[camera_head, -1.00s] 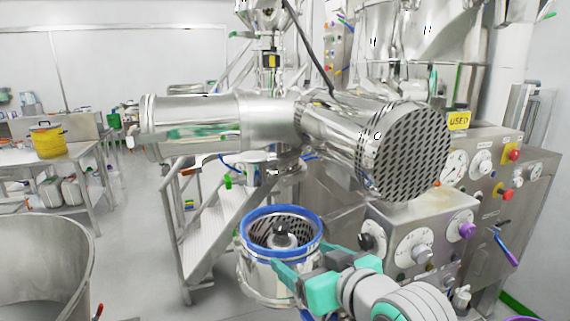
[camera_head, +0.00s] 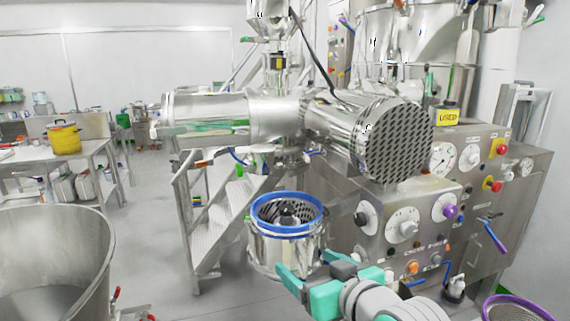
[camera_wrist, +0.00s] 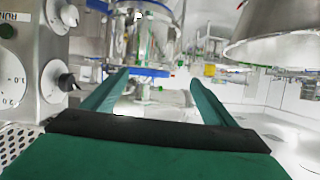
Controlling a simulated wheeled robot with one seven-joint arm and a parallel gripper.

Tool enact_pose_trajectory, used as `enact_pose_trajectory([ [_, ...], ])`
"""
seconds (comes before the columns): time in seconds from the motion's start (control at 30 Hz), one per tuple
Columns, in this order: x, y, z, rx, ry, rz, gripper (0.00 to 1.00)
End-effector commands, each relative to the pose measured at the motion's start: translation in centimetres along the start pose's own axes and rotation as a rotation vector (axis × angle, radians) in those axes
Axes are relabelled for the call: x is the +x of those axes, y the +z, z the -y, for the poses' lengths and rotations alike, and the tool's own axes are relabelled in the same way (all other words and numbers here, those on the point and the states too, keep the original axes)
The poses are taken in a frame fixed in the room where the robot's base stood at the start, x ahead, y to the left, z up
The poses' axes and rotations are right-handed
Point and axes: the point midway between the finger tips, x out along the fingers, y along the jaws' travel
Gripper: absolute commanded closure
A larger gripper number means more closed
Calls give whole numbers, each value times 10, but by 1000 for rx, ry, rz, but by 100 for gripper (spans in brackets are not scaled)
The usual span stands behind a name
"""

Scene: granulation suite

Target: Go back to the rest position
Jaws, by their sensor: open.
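My gripper (camera_head: 287,279) is in the lower middle of the head view, its teal fingers spread and empty. It is in front of and below a steel vessel with a blue rim (camera_head: 287,246), apart from it as far as I can tell. The vessel has a perforated liner and a dark knob inside. In the wrist view my gripper (camera_wrist: 158,85) shows two teal fingers wide apart with nothing between them. No marked rest position shows.
A steel control panel with knobs (camera_head: 400,225) stands close on the right. A large steel bin (camera_head: 50,262) stands at the left. A perforated-ended steel cylinder (camera_head: 402,140) juts out above. Steps (camera_head: 222,215) are behind the vessel. Open floor (camera_head: 150,220) lies between bin and steps.

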Motion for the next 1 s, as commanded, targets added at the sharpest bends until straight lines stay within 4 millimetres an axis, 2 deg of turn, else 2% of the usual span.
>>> enact_pose_trajectory([
  [0.27,20,31,-4,73,18,-21,21],
  [0.47,41,67,-1,146,37,-43,21],
  [0.7,64,136,5,249,97,-74,21],
  [1.0,69,223,16,328,194,-96,21],
])
